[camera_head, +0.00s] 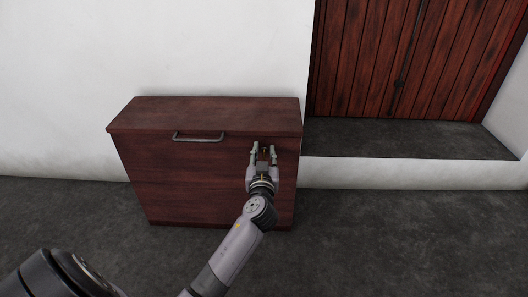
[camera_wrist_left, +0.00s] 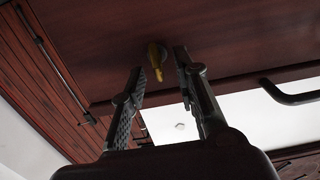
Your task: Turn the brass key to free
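The brass key (camera_wrist_left: 156,60) sticks out of the dark red wooden front of the cabinet (camera_head: 195,178), seen in the left wrist view. My left gripper (camera_head: 264,148) is in front of the cabinet's upper right part. Its two fingers are apart, one on each side of the key, and the wrist view shows a gap on both sides. In the head view the key is too small and too hidden by the fingers to make out well. My right gripper is not in view.
A metal bar handle (camera_head: 198,138) is on the cabinet front, left of my gripper. The cabinet stands against a white wall (camera_head: 220,45). A raised dark ledge (camera_head: 400,138) with a wooden plank door (camera_head: 365,60) is at the right. The grey floor in front is clear.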

